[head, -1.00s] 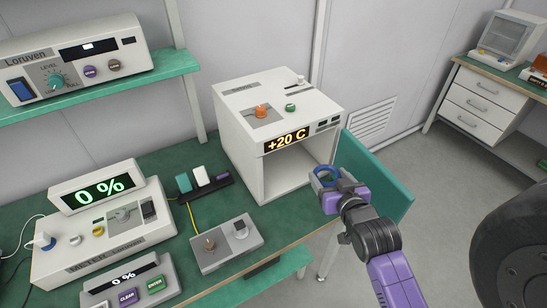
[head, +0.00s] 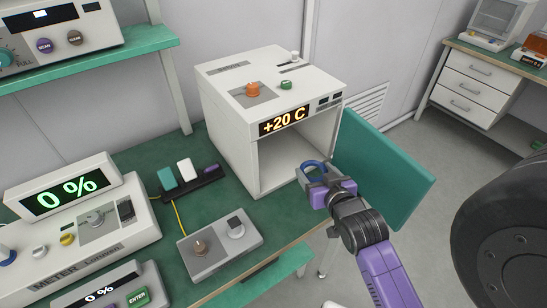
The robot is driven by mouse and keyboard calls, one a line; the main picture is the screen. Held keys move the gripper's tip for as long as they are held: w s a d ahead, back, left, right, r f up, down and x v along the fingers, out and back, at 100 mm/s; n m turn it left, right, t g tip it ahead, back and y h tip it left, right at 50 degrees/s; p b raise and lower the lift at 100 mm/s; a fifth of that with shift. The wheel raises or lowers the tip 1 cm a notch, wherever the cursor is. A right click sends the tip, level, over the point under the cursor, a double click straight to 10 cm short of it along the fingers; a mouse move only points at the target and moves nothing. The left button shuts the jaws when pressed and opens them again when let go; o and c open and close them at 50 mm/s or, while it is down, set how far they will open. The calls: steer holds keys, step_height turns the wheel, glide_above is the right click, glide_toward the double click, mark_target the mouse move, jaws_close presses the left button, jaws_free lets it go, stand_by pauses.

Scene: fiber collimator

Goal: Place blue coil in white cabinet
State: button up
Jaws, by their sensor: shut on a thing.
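The white cabinet (head: 222,125) stands on the green bench with "+20 C" on its front display. Its teal door (head: 385,170) is swung open to the right, and the inside looks empty. My gripper (head: 318,180) is in front of the opening, near its right side. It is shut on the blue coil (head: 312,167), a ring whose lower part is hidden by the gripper. The coil is at the mouth of the cabinet; I cannot tell whether its edge is past the front plane.
A grey control box (head: 218,245) with a knob and switch sits in front of the cabinet. A power strip (head: 192,182) lies to its left. A meter (head: 85,225) showing 0 % is at left. Free bench (head: 262,215) shows before the cabinet.

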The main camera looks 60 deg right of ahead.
steer(key=p, duration=0.2)
glide_above(275, 155)
steer(key=shift+s+a, duration=0.1)
steer(key=shift+s, duration=0.2)
steer(key=shift+w+f, duration=0.2)
steer(key=shift+f, duration=1)
step_height(275, 155, down, 4)
steer(key=shift+f+p, duration=0.2)
steer(key=shift+p, duration=0.15)
steer(key=shift+w+d+f, duration=0.15)
steer(key=shift+d+f, duration=0.05)
steer(key=shift+f, duration=0.05)
steer(key=shift+f, duration=0.25)
steer(key=o, duration=1.3)
steer(key=shift+r, duration=0.1)
steer(key=shift+o, duration=0.2)
